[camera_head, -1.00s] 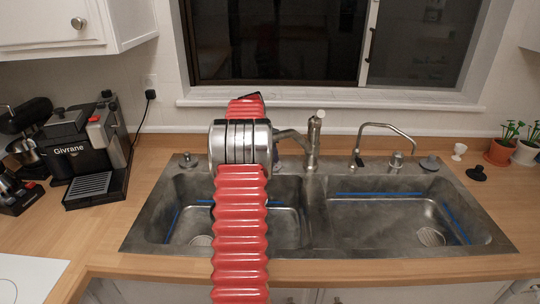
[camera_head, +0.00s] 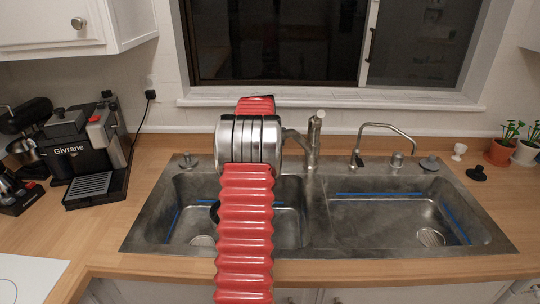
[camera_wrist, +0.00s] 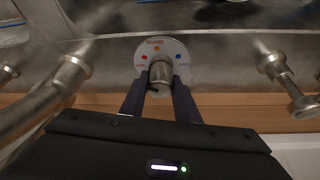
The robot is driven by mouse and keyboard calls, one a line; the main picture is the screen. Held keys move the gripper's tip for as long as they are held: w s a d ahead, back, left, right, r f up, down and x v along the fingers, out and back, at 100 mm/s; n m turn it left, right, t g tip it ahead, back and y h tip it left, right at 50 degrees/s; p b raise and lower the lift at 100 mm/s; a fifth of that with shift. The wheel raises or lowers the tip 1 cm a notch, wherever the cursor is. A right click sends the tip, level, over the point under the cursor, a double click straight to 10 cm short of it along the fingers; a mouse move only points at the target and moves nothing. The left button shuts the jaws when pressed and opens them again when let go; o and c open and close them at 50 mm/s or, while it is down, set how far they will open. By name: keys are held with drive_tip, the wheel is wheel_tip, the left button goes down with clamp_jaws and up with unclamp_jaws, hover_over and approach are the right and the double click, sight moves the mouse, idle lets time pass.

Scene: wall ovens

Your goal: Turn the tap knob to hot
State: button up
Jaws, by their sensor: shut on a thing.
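The tap knob (camera_wrist: 161,76) is a small metal knob in the wrist view. Which way the knob points is hard to tell. In the head view my red arm hides the knob, the dial and the gripper.
A main tap (camera_head: 313,142) and a thin curved spout (camera_head: 385,129) stand behind the double steel sink (camera_head: 318,220). In the wrist view, metal fittings flank the gripper on the left (camera_wrist: 66,80) and right (camera_wrist: 277,70). A coffee machine (camera_head: 90,150) stands left.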

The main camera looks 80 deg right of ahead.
drive_tip(key=shift+w, duration=0.15)
drive_tip(key=o, duration=1)
drive_tip(key=shift+o, duration=0.2)
wheel_tip(320, 180, up, 9)
drive_tip(key=shift+f, duration=0.15)
drive_tip(key=shift+r, duration=0.65)
drive_tip(key=shift+a, duration=0.1)
